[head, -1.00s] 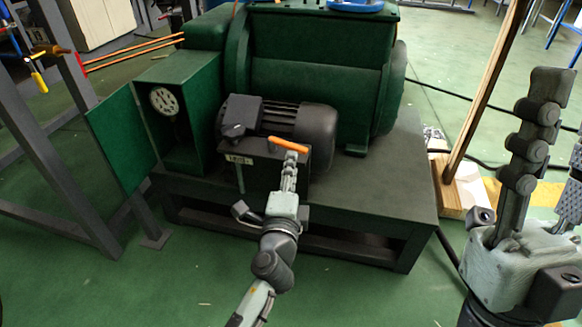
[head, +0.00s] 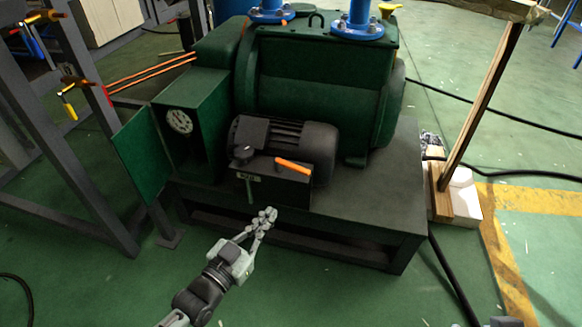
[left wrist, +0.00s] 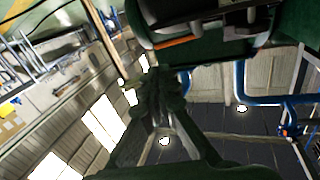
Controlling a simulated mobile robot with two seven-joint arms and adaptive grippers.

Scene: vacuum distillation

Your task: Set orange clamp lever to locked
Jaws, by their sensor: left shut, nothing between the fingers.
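The orange clamp lever (head: 293,166) is a short bar on the dark box in front of the black motor (head: 285,145). It slants slightly down to the right. In the left wrist view the orange bar (left wrist: 174,42) shows near the top, beyond the fingertips. My left gripper (head: 266,216) is shut and empty, below and left of the lever and clear of it, in front of the machine base. Its closed fingers also show in the left wrist view (left wrist: 158,92). My right gripper's fingers are out of view. The lever's pivot is too small to make out.
The green pump (head: 320,85) stands behind the motor on a dark green base (head: 385,195). A gauge box (head: 185,125) with an open door (head: 142,155) is at left. A wooden post (head: 480,105) stands at right. The floor in front is clear.

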